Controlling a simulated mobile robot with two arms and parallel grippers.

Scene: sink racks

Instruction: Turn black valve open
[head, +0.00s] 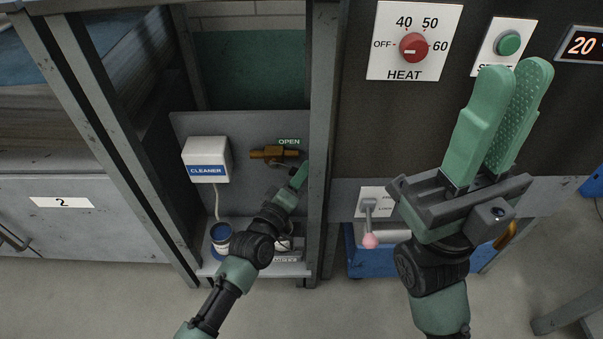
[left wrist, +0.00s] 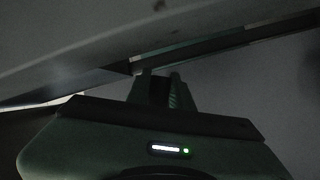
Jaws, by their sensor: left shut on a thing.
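The black valve (head: 284,165) sits on a brass pipe fitting (head: 268,153) on the grey back panel of the open cabinet, just below a green OPEN label (head: 289,142). My left gripper (head: 300,176) reaches into the cabinet at the valve's right side and is shut on the valve's handle. The grip itself is small and partly hidden by the fingers. In the left wrist view, the left gripper's fingers (left wrist: 157,82) are dark and the valve cannot be made out.
A CLEANER box (head: 206,158) hangs left of the valve, with a blue-and-white can (head: 221,238) below it. A grey post (head: 322,120) stands close to the right of my left gripper. A red heat knob (head: 413,46) and a pink-tipped lever (head: 369,240) are further right.

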